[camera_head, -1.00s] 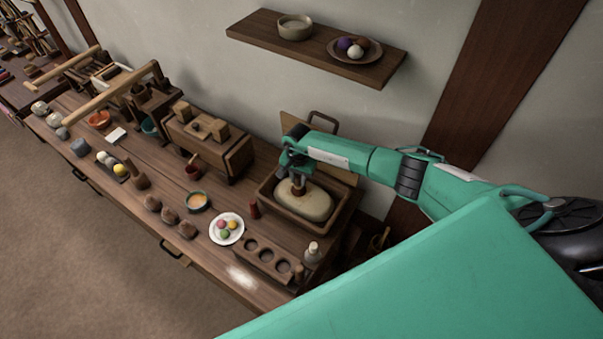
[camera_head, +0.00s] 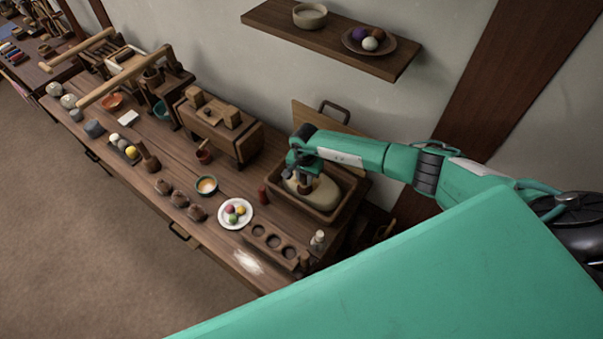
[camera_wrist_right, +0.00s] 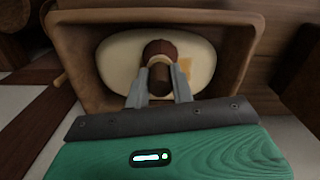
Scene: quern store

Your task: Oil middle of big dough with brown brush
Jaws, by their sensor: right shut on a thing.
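The big pale dough (camera_head: 328,195) lies in a wooden trough (camera_head: 339,211) at the right end of the bench. My right gripper (camera_head: 303,184) is over the dough's left part in the head view, pointing down. In the right wrist view, my right gripper (camera_wrist_right: 160,82) is shut on the brown brush (camera_wrist_right: 159,48), over the middle of the dough (camera_wrist_right: 115,58). The gripper hides part of the brush, and I cannot tell if its tip touches the dough. A small yellowish patch (camera_wrist_right: 184,70) shows on the dough beside the brush. My left gripper is out of view.
A bowl with orange-yellow contents (camera_head: 206,186), a plate of coloured balls (camera_head: 236,224) and a board with round hollows (camera_head: 268,243) stand left of the trough. A small bottle (camera_head: 318,240) stands in front of it. A wooden chest (camera_head: 217,130) is behind.

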